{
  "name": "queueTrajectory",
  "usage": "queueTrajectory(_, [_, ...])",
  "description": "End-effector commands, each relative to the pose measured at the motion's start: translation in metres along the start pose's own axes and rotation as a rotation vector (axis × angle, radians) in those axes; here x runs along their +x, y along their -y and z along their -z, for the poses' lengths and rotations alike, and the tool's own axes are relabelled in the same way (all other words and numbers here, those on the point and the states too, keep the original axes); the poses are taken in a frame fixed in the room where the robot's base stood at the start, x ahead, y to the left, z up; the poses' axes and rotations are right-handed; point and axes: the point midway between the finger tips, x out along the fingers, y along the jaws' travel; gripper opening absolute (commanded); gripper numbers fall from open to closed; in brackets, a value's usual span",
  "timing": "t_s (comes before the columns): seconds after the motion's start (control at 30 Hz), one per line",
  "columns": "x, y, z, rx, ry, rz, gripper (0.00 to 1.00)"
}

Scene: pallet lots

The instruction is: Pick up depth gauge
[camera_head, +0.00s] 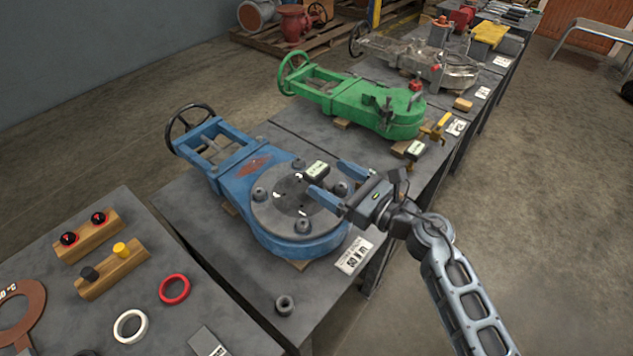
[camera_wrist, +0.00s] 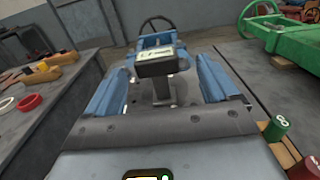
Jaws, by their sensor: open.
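The depth gauge has a small dark head with a pale display (camera_head: 316,170). It stands on the round grey flange (camera_head: 290,196) of the blue valve (camera_head: 235,180). In the wrist view, the depth gauge (camera_wrist: 157,62) shows its boxy head above a grey stem and foot, between my two blue fingers. My gripper (camera_head: 333,184) is open and reaches in over the flange from the right. It also shows in the wrist view (camera_wrist: 161,72), with a gap on each side of the stem. I cannot tell whether the fingertips reach fully past the stem.
Bolts with nuts (camera_head: 302,226) rise around the flange. A loose nut (camera_head: 284,305) and a label (camera_head: 354,256) lie on the bench. The left bench holds rings (camera_head: 174,289) and wooden gauge blocks (camera_head: 112,268).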

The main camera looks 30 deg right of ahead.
Motion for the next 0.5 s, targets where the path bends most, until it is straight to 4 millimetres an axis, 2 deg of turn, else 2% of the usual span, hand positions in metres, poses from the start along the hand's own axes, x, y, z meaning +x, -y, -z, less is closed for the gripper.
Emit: queueTrajectory(0.5, [0.061, -0.004, -0.003, 0.003, 0.001, -0.001, 0.87])
